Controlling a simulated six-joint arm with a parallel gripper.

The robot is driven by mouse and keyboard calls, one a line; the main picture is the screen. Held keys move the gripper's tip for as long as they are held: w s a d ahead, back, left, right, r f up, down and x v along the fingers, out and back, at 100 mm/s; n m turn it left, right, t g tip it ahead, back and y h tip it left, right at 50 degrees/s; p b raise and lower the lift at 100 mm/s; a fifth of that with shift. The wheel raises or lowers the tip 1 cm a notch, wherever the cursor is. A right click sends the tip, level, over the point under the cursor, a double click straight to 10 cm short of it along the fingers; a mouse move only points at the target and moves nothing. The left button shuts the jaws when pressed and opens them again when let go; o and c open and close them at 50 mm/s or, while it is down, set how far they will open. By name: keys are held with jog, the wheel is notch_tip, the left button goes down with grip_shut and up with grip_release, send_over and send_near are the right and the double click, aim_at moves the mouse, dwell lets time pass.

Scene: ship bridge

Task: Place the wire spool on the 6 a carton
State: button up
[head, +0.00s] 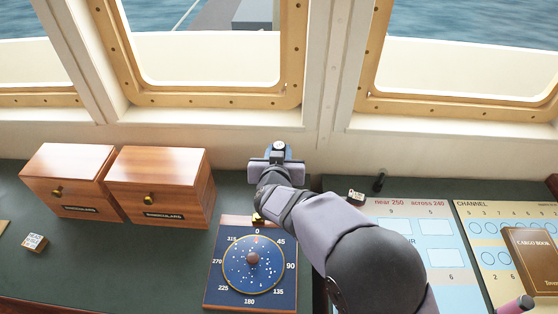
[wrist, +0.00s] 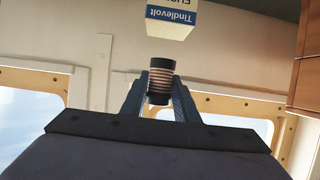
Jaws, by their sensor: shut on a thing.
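The wire spool (wrist: 160,80) has black ends and pale copper-coloured windings. It is between the two fingers of my gripper (wrist: 160,104) in the wrist view, and the gripper is shut on it. In the head view my gripper (head: 278,153) is at the back of the console, near the window wall, with the spool's round dark end (head: 279,146) showing. A white and blue carton (wrist: 172,20) marked "Tindlevolt" shows beyond the spool at the top of the wrist view, its lettering upside down. Its rating is not readable. I cannot make out that carton in the head view.
Two wooden drawer boxes (head: 70,180) (head: 163,185) stand at the left. A small white carton (head: 35,242) lies in front of them, and another small block (head: 356,194) lies right of my arm. A blue dial board (head: 250,290), printed charts (head: 430,270) and a brown book (head: 535,260) occupy the front.

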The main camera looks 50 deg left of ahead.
jog(key=shift+f+p, duration=0.3)
jog(key=shift+f, duration=1.55)
jog(key=shift+f, duration=0.2)
jog(key=o, duration=1.1)
jog(key=shift+c, duration=0.2)
jog(key=shift+r, duration=0.1)
jog(key=shift+r, duration=0.15)
jog(key=b+v, duration=0.3)
jog(key=v, duration=0.9)
jog(key=shift+w, duration=0.1)
